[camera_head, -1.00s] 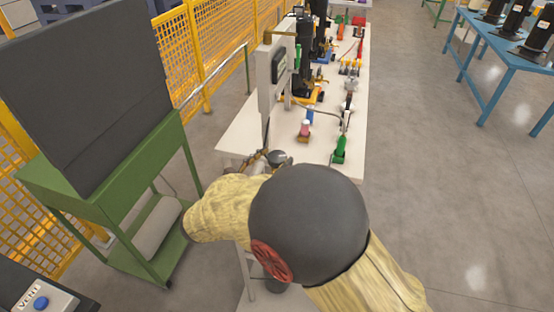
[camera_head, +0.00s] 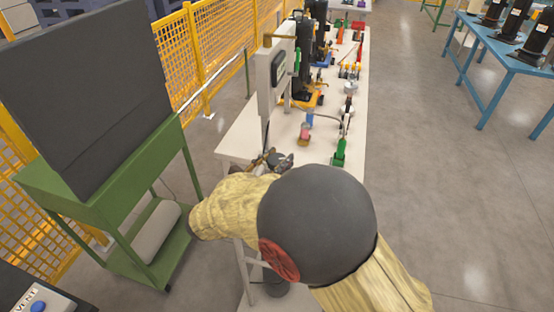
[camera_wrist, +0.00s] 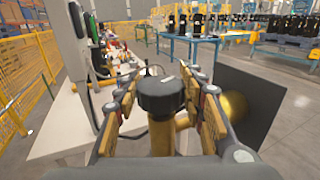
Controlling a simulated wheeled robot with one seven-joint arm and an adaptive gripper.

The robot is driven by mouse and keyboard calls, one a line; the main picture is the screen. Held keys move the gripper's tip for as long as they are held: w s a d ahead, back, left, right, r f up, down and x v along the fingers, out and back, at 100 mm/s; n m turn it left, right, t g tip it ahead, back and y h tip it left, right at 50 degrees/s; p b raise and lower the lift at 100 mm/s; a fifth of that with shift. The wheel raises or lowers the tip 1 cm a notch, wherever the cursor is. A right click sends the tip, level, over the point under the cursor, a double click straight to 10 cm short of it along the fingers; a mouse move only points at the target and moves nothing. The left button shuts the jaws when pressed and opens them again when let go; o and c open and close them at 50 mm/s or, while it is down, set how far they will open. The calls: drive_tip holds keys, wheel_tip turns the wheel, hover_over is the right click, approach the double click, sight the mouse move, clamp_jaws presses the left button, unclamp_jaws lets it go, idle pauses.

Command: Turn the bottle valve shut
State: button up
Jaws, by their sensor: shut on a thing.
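The bottle valve shows in the wrist view as a black round knob (camera_wrist: 160,98) on a brass-coloured body (camera_wrist: 162,136). My gripper (camera_wrist: 163,84) has one finger on each side of the knob and is shut on it. In the head view my gripper (camera_head: 277,161) is at the near end of the white table, partly hidden behind my arm. The valve cannot be made out clearly there, and the bottle below it is hidden.
The white table (camera_head: 240,134) carries a grey panel box (camera_head: 279,70) and several coloured fittings. A green stand (camera_head: 118,206) with a dark board is at the left, before a yellow mesh fence (camera_head: 225,50). A blue table (camera_head: 484,72) is at the right, with clear floor between.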

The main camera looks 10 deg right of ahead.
drive_tip(key=c, duration=0.4)
drive_tip(key=shift+w+r+m+g+h+p, duration=0.1)
drive_tip(key=shift+r+m+g+h+p, duration=0.05)
drive_tip(key=shift+m+g+h+p, duration=0.8)
drive_tip(key=m+g+h+p, duration=0.1)
drive_tip(key=m+g+p, duration=0.1)
drive_tip(key=g+p, duration=0.1)
drive_tip(key=shift+h, duration=0.25)
drive_tip(key=shift+m+g+p, duration=0.35)
drive_tip(key=shift+g+p, duration=0.1)
drive_tip(key=shift+g, duration=0.1)
drive_tip(key=o, duration=1.2)
drive_tip(key=shift+c, duration=0.2)
